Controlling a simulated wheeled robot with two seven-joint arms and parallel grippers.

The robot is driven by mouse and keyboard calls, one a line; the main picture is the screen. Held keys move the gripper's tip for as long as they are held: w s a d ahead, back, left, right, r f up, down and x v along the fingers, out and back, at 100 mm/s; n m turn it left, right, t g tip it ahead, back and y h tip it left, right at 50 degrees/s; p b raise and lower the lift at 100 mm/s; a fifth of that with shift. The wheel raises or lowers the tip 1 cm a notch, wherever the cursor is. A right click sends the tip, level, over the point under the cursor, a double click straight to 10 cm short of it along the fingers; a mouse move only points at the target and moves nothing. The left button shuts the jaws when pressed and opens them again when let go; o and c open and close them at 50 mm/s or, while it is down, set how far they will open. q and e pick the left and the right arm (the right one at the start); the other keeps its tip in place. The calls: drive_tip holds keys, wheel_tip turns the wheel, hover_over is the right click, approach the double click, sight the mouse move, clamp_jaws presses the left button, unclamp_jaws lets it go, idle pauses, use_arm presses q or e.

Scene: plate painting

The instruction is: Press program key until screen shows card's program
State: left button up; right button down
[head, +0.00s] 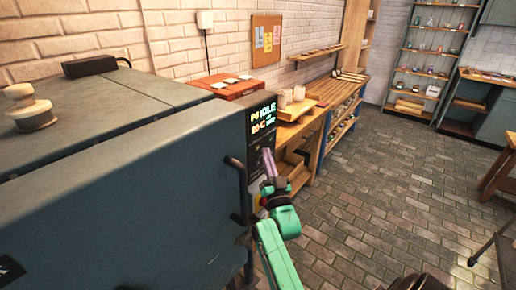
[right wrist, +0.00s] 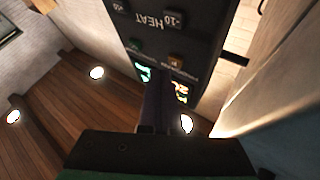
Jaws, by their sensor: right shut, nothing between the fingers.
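The big grey-blue kiln (head: 130,180) fills the left of the head view. The lit screen (head: 262,118) on its control panel seems to read "P0 IDLE" and "20 C", with smaller text beside it. In the right wrist view the panel (right wrist: 170,35) appears upside down, with "HEAT" and "-10" markings; part of the lit screen (right wrist: 181,91) shows. My right gripper (head: 268,157) is shut and empty, its fingers pointing up in front of the panel below the screen. I cannot tell whether they touch a key. Which key is the program key is unclear. My left gripper is out of view.
Small cards hang on a cork board (head: 266,40) on the brick wall; their text is unreadable. A red box (head: 226,87) and a wooden bench (head: 335,92) stand behind the panel. Dark handles (head: 236,163) jut from the kiln beside my right arm.

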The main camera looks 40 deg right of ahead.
drive_tip(key=shift+w, duration=0.1)
drive_tip(key=shift+w+a, duration=0.15)
drive_tip(key=shift+w, duration=0.15)
drive_tip(key=shift+w+a, duration=0.1)
drive_tip(key=shift+w, duration=0.25)
idle(0.9)
drive_tip(key=shift+s+d, duration=0.25)
drive_tip(key=shift+s, duration=0.55)
drive_tip(key=s+p, duration=0.1)
drive_tip(key=s, duration=0.1)
drive_tip(key=s+d+p, duration=0.1)
drive_tip(key=s, duration=0.1)
drive_tip(key=shift+s+d, duration=0.2)
drive_tip(key=shift+s, duration=0.15)
